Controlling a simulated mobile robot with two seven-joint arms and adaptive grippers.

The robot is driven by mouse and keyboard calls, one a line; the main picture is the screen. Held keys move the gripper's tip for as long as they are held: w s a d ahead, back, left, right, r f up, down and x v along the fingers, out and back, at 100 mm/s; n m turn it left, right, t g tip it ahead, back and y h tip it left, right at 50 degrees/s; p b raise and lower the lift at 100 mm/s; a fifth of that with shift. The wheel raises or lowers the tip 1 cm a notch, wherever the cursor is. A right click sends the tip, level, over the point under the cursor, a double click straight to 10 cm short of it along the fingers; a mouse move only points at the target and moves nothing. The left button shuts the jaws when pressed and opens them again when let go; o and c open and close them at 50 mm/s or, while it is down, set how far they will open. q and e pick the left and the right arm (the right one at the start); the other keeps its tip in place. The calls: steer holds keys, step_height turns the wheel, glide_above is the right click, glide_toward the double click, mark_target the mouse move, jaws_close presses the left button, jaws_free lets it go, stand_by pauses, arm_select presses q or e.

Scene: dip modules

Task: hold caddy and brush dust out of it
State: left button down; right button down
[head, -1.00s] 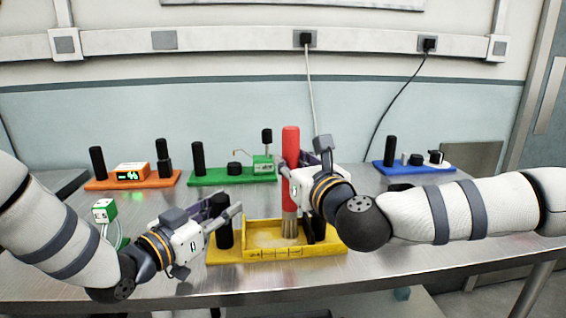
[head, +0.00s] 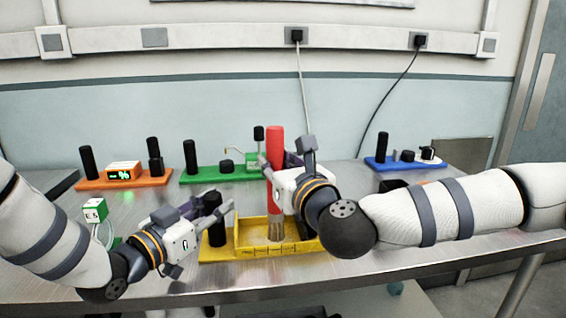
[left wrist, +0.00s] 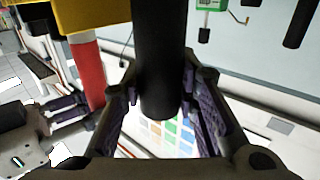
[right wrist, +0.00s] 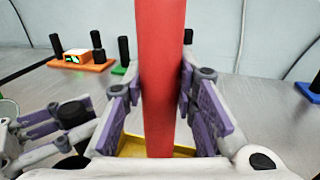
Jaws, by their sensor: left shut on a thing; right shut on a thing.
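The yellow caddy (head: 250,253) sits at the front of the metal table, with a pale dusty patch on its floor. A black upright handle (head: 216,232) stands at its left end. My left gripper (head: 222,206) is shut on this handle, which also shows between its fingers in the left wrist view (left wrist: 160,60). My right gripper (head: 279,168) is shut on the upright red brush (head: 274,145). The brush's bristles (head: 276,230) are down inside the caddy. The red handle fills the middle of the right wrist view (right wrist: 158,80). The caddy's right end is partly hidden by my right arm.
Behind stand an orange module (head: 90,183), a green module (head: 205,178) and a blue module (head: 378,163), all with black posts. A small green-and-white device (head: 95,210) stands at the left, near my left arm. The table's front edge is close.

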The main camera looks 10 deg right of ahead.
steer(key=shift+a, duration=2.55)
stand_by(5.1)
